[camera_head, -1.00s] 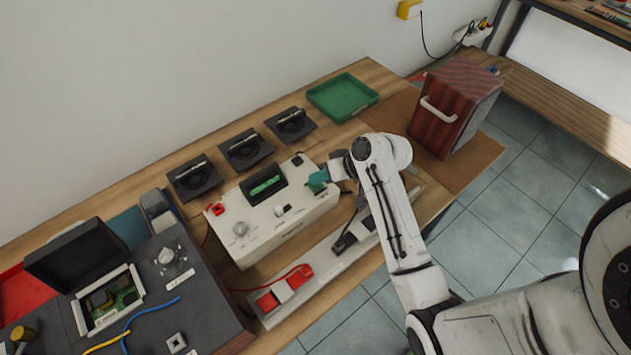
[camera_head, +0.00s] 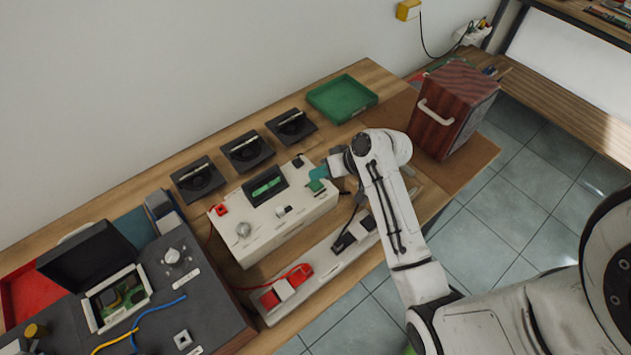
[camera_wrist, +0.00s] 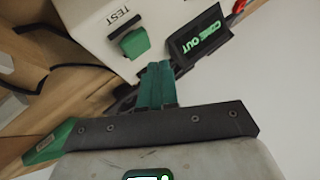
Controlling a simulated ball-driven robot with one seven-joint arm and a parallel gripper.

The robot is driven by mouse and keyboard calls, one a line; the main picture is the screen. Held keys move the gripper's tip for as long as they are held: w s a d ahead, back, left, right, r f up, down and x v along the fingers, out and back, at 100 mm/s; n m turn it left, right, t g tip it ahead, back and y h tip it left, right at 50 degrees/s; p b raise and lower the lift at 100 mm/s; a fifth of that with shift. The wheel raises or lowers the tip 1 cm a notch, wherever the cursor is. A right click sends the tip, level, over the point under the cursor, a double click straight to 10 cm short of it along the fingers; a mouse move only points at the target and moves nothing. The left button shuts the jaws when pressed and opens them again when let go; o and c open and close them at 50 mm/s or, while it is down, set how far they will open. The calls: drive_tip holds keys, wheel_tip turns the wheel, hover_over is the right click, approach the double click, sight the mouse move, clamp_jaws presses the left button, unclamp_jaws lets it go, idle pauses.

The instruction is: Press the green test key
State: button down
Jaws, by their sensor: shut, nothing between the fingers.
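The green test key (camera_head: 316,185) is at the right end of the white tester box (camera_head: 275,222). In the wrist view the key (camera_wrist: 134,43) stands on the white face beside the word TEST. My gripper (camera_head: 319,173) is just behind the key in the head view, its teal fingers together and empty. In the wrist view the fingers (camera_wrist: 157,78) are below and a little right of the key, with a gap visible between them in the picture. Whether the key is pushed in cannot be told.
The tester's dark display (camera_head: 265,186) shows green lettering. Several black stands (camera_head: 246,151) and a green tray (camera_head: 342,97) are behind it. A grey strip with a red clamp (camera_head: 286,287) lies in front. A dark red box (camera_head: 452,110) stands right of my arm.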

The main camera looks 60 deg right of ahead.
sight(319, 185)
wheel_tip(319, 185, up, 2)
drive_tip(key=shift+r+p, duration=0.1)
drive_tip(key=shift+p, duration=0.65)
drive_tip(key=shift+r, duration=1)
drive_tip(key=shift+b, duration=0.3)
drive_tip(key=s+a+f+n+g+b, duration=0.1)
drive_tip(key=s+a+f+g, duration=0.1)
drive_tip(key=s+a+f, duration=0.1)
drive_tip(key=s+a+f+n+g+h+b, duration=0.1)
drive_tip(key=s+a+f+g+b, duration=0.1)
drive_tip(key=s+a, duration=0.3)
drive_tip(key=s+a+f+n+g+b, duration=0.1)
drive_tip(key=s+a+f, duration=0.2)
drive_tip(key=s+a, duration=0.2)
drive_tip(key=shift+f+g+h, duration=0.3)
drive_tip(key=shift+g, duration=0.1)
drive_tip(key=s+n+g+h+b, duration=0.1)
drive_tip(key=s, duration=0.5)
drive_tip(key=shift+s+a+g+h, duration=0.15)
drive_tip(key=shift+a+g+h, duration=0.15)
drive_tip(key=shift+g+h, duration=0.1)
